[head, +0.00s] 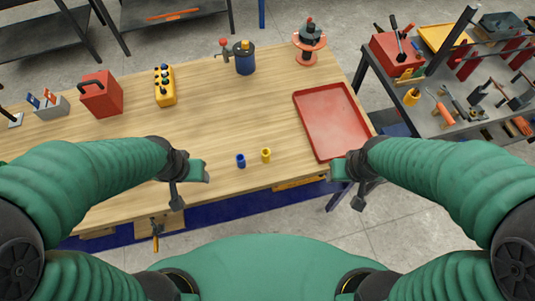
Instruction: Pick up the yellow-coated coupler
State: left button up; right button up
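The yellow-coated coupler (266,155) is a small yellow cylinder standing on the wooden table near its front edge. A similar blue coupler (241,160) stands just to its left, apart from it. My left gripper (193,187) is open and empty over the table's front edge, left of both couplers. My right gripper (348,186) is open and empty at the front edge, right of the yellow coupler and below the red tray. Neither gripper touches a coupler.
A red tray (331,121) lies on the table's right side. A yellow control pendant (165,87), a red box (101,95), a blue canister (245,60) and a red-based fixture (309,40) stand further back. The wood around the couplers is clear. A tool-laden bench (440,120) is at right.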

aim_at(266, 153)
jog(key=i+l+u, duration=0.1)
jog(key=l, duration=0.35)
jog(key=i+l+u, duration=0.1)
jog(key=l, duration=0.35)
jog(key=l+u, duration=0.15)
jog(key=l, duration=0.3)
jog(key=i+u, duration=0.1)
jog(key=u, duration=1.7)
